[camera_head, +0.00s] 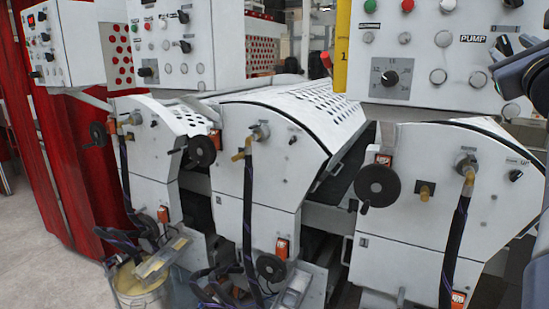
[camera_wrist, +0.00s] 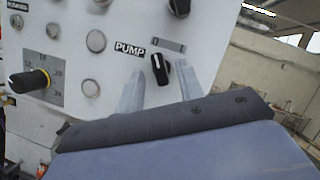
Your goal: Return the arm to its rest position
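My gripper (camera_wrist: 159,82) shows in the wrist view with its two pale fingers apart and nothing held between them. It faces the control panel (camera_wrist: 105,20), and the black PUMP knob (camera_wrist: 160,70) appears between the fingertips. I cannot tell how far the fingers are from the knob. In the head view, part of my arm is at the right edge, close to the panel (camera_head: 430,70) beside the PUMP label; the fingers are not clear there.
White roller units (camera_head: 270,150) with black handwheels (camera_head: 377,186) and hoses stand below the panels. A bucket (camera_head: 143,285) stands at the lower left. Another black knob (camera_wrist: 30,80) is left on the panel. Open room shows at right in the wrist view.

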